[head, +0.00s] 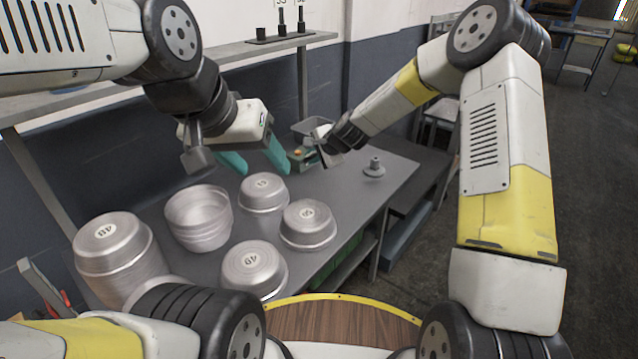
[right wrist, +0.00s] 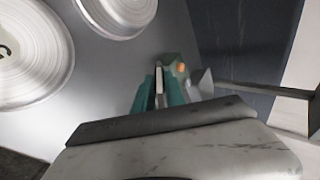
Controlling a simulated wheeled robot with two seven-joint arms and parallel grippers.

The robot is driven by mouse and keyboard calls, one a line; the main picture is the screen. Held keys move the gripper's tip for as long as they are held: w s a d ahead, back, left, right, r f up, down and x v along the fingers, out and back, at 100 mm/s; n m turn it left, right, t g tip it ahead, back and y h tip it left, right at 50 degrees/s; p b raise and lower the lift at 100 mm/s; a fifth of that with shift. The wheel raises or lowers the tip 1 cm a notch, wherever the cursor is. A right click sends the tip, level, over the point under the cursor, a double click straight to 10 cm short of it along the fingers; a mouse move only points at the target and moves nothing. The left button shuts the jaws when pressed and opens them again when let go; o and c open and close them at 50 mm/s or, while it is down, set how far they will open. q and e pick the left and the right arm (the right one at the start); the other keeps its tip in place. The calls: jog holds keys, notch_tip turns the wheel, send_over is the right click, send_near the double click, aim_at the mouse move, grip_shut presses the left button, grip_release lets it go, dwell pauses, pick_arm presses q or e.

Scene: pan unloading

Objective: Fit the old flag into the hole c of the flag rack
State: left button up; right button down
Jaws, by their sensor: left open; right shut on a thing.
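A dark rack (head: 280,37) with several short black posts stands on the back shelf. It looks like the flag rack; numbered tags above it are cut off by the top edge. I cannot tell which hole is c. My right gripper (head: 309,158) is low over the table's far end, beside a small green box. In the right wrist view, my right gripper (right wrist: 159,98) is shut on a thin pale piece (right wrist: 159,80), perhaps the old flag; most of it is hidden. My left gripper (head: 254,162) is open and empty above the pans.
Stacked metal pans (head: 110,245), several of them numbered, fill the table's left and middle. The green box (right wrist: 178,66) carries an orange spot. A small grey round piece (head: 374,168) stands on the table's right part, with free surface around it.

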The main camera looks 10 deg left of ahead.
jog(key=shift+w+a+m+t, duration=0.35)
jog(key=shift+w+m+t, duration=0.05)
jog(key=shift+m, duration=0.1)
jog(key=shift+f+h, duration=0.15)
jog(key=shift+h, duration=0.15)
send_over(311, 195)
notch_tip(311, 195, down, 10)
jog(key=shift+r, duration=0.15)
jog(key=c, duration=1.5)
grip_release()
jog(key=shift+c, duration=0.2)
jog(key=v, duration=0.8)
